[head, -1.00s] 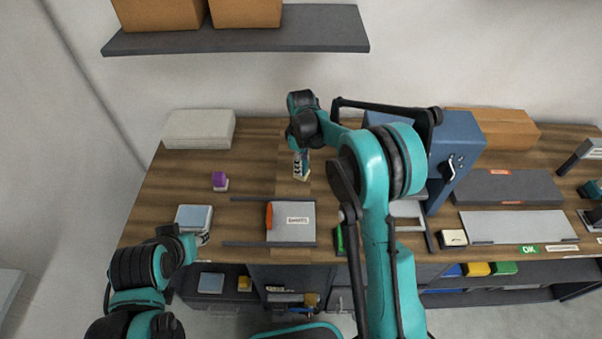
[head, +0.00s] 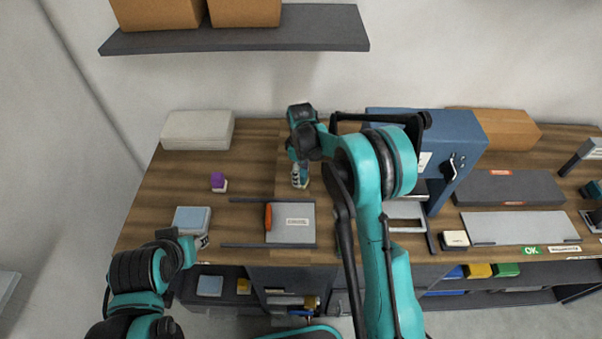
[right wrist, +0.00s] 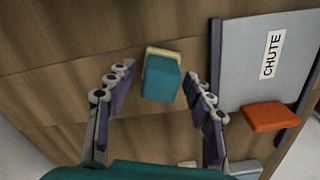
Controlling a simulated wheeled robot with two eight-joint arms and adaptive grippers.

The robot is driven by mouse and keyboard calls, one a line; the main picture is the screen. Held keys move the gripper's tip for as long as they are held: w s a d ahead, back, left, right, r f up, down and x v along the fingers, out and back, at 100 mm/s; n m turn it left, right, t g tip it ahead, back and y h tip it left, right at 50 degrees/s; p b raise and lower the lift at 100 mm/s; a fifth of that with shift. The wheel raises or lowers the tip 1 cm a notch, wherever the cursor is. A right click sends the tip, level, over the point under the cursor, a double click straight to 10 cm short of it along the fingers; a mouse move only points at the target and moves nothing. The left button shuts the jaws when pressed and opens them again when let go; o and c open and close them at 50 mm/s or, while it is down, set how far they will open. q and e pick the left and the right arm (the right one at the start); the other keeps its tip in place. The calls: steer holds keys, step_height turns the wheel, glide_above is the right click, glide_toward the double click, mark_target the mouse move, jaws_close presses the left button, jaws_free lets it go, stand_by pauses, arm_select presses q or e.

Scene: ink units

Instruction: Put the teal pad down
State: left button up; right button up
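The teal pad (right wrist: 162,78), a teal block with a cream base, shows between the two fingers of my right gripper (right wrist: 160,105) in the right wrist view. A gap shows on each side of it, and the fingers are open. The pad appears to rest on the wooden table. In the head view my right gripper (head: 300,177) points down over the table behind the grey chute plate; I cannot make out the pad there. My left gripper (head: 188,246) is low at the left by the table's front edge; its fingers are unclear.
The grey chute plate (head: 293,222) with an orange block (head: 268,216) lies between dark rails. A purple stamp-like piece (head: 218,182) and a pale blue-topped box (head: 192,219) stand left. A blue cabinet (head: 452,140) stands right of my right arm.

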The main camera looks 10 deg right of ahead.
mark_target(301, 172)
steer(key=shift+r, duration=0.15)
step_height(301, 172, up, 12)
steer(key=p, duration=0.3)
steer(key=s+d+r+m+t, duration=0.3)
steer(key=s+r+m, duration=0.2)
steer(key=s+r, duration=0.6)
steer(key=s+d+f+m+t, duration=0.1)
steer(key=s+m+t, duration=0.1)
steer(key=s, duration=0.6)
steer(key=s+d+f+m+t, duration=0.1)
steer(key=s+m, duration=0.3)
steer(key=s, duration=0.4)
steer(key=shift+s+f+t, duration=0.2)
steer(key=shift+f+t, duration=0.4)
steer(key=shift+f, duration=0.2)
